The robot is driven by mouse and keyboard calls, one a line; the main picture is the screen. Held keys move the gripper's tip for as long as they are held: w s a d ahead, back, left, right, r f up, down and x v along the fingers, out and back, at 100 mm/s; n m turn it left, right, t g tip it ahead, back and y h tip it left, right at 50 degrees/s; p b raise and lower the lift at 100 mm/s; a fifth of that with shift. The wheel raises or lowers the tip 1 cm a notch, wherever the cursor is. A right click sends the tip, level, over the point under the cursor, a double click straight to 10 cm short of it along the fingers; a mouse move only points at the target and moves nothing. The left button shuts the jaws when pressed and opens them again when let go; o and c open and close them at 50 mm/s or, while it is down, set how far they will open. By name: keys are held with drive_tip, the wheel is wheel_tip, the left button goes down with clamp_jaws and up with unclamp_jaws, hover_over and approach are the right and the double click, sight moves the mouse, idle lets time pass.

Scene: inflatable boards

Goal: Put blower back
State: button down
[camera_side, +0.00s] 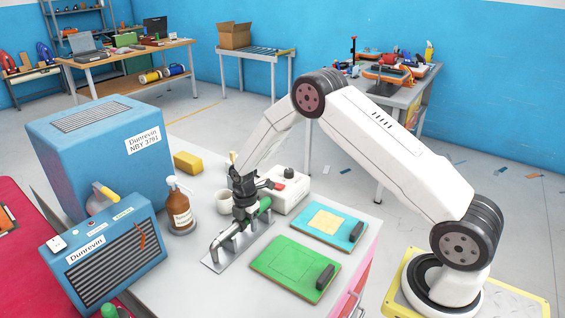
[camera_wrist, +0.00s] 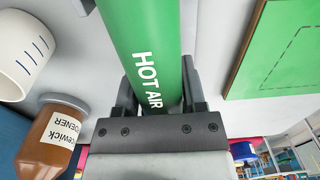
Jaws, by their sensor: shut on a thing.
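The blower is a green tube (camera_wrist: 137,35) marked HOT AIR in the wrist view. My gripper (camera_wrist: 158,88) is shut around it, one finger on each side. In the side view my gripper (camera_side: 245,200) points down at the holder, and a green end of the blower (camera_side: 265,204) shows to its right. A metal holder with grey upright brackets on a flat plate (camera_side: 221,259) stands on the bench beneath and in front of the gripper. I cannot tell whether the blower touches the holder, because the gripper hides part of it.
A brown bottle (camera_side: 180,208) and a white cup (camera_side: 223,202) stand close left of the gripper. A white box with a black knob (camera_side: 291,194) is behind it. A green board (camera_side: 291,265) and a blue board (camera_side: 310,241) lie to the right. Blue machines (camera_side: 104,254) fill the left.

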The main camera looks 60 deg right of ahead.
unclamp_jaws()
idle(0.5)
drive_tip(key=shift+r, duration=0.15)
drive_tip(key=shift+r, duration=2.8)
